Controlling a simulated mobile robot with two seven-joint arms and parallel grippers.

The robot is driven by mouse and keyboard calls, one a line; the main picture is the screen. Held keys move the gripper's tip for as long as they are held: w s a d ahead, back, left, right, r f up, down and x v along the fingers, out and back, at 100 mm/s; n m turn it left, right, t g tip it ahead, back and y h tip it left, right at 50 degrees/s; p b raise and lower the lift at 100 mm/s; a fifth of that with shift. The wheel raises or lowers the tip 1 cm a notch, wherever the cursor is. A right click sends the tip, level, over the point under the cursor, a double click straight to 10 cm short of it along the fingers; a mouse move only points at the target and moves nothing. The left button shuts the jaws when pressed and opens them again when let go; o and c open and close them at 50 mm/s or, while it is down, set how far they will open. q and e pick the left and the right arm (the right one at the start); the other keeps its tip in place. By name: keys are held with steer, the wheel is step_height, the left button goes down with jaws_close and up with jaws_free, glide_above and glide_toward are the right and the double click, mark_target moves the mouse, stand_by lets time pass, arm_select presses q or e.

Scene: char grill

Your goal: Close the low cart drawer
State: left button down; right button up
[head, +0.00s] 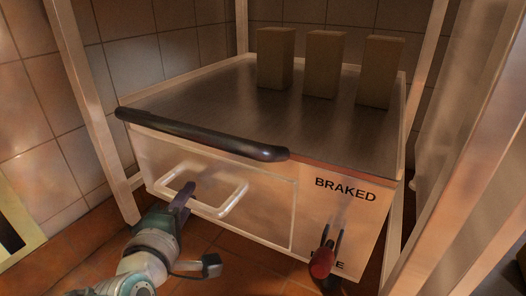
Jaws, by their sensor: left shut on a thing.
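The low cart (228,97) stands on the floor with a dark metal top. Its drawer (266,205) is at the left part of the front face, with a pale bar handle (236,199). The drawer front looks about level with the cart's front panel; I cannot tell if a small gap remains. My left gripper (186,192) is shut on the drawer handle near its left end, and its fingers partly hide the handle there. My right gripper is not in view.
Three tan boxes (323,64) stand on the cart top. A black push bar (200,135) runs above the drawer. A red-knobbed lever (322,262) hangs below the "BRAKED" lettering. Pale frame posts (96,120) flank the cart. Tiled floor is open in front.

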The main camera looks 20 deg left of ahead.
arm_select(q)
steer(key=shift+r, duration=0.1)
steer(key=c, duration=1)
jaws_free()
steer(key=shift+s, duration=0.2)
steer(key=shift+o, duration=1.2)
steer(key=shift+d, duration=0.1)
steer(key=shift+w, duration=0.1)
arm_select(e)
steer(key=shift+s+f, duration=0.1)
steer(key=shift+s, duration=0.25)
